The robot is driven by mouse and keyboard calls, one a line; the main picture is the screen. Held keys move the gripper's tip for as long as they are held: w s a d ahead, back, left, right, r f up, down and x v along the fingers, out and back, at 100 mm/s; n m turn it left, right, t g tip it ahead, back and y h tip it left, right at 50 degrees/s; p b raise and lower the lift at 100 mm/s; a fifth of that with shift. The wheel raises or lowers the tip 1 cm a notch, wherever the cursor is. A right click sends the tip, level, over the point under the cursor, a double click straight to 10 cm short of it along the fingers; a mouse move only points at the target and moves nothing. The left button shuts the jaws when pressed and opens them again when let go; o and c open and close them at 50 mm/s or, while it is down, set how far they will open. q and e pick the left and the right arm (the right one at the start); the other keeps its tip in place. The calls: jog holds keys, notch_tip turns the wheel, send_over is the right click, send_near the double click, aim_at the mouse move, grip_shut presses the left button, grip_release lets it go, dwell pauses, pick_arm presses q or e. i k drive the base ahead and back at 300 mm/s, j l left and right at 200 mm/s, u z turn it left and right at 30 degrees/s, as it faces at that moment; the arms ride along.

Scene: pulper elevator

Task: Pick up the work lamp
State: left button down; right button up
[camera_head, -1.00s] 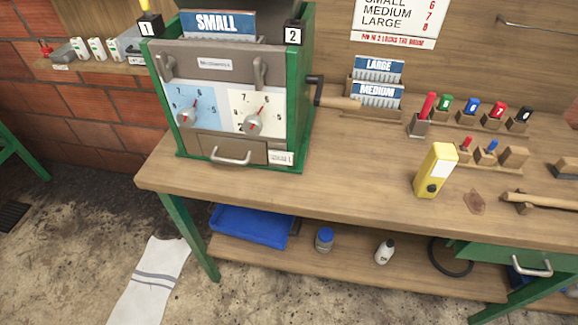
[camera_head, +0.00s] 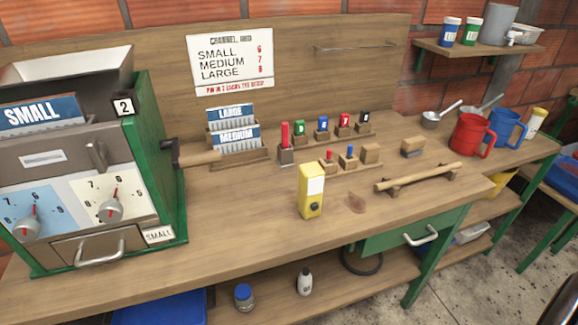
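The work lamp appears to be the yellow upright box (camera_head: 311,192) with a pale panel and a dark round knob on its front. It stands on the wooden workbench (camera_head: 250,235), near the front edge, right of the green pulper machine (camera_head: 160,165). Nothing touches it. Neither of my grippers shows in the head view. A dark shape cuts into the bottom right corner, and I cannot tell what it is.
Behind the lamp are small coloured pegs in wooden blocks (camera_head: 348,152) and a card holder (camera_head: 238,155). A wooden rod (camera_head: 418,177) lies on supports to its right. A red mug (camera_head: 470,135) and blue mug (camera_head: 508,128) stand farther right. Bare bench lies left of the lamp.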

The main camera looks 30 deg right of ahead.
aim_at(311, 175)
jog(key=z, duration=1.1)
jog(key=i+l, duration=0.2)
jog(key=l, duration=0.15)
jog(key=i+l, duration=0.2)
jog(key=i+l+u, duration=0.1)
jog(key=l, duration=0.35)
jog(key=i+l, duration=0.3)
jog(key=u, duration=0.45)
jog(key=l+u, duration=0.15)
jog(key=u, duration=0.25)
jog(key=l+u, duration=0.1)
jog(key=u, duration=0.35)
